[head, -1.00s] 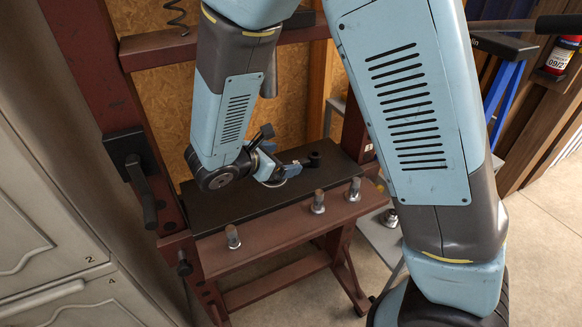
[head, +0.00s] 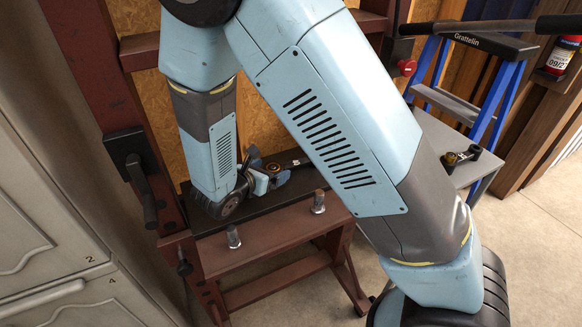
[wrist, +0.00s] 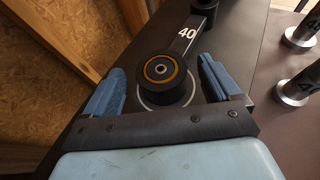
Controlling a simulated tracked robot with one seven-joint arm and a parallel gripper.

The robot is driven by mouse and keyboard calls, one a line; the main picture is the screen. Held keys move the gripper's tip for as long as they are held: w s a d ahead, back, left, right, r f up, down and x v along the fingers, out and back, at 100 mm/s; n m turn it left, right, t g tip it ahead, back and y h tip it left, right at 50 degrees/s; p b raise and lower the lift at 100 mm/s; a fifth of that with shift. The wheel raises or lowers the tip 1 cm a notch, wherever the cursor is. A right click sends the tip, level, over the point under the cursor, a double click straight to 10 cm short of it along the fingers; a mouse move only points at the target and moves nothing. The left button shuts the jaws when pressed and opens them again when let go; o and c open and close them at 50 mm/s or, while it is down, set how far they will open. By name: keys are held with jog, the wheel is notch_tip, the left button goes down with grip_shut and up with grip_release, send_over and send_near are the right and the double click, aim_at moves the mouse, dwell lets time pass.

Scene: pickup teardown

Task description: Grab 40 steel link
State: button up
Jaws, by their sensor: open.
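The 40 steel link (wrist: 187,40) is a dark bar with a white 40, lying on the black bench top (wrist: 243,45). Its near round end has a bronze-coloured ring and sits over a pale circle. My gripper (wrist: 160,66) is open, with one blue finger on each side of that round end. Gaps show between fingers and link, and I cannot tell the height between them. The link's far end runs out of the top of the wrist view. In the head view my gripper (head: 265,180) is low over the bench, and the link is mostly hidden.
Upright metal pegs (head: 318,202) stand along the bench front; two numbered ones (wrist: 295,90) are right of the link in the wrist view. A red-brown frame (head: 90,70) rises at left. A grey step (head: 435,130) at right holds a small dark and brass part (head: 460,156).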

jog(key=shift+w+d+f, duration=0.25)
jog(key=shift+w+d, duration=0.05)
jog(key=shift+w, duration=0.15)
jog(key=shift+c, duration=0.4)
grip_shut()
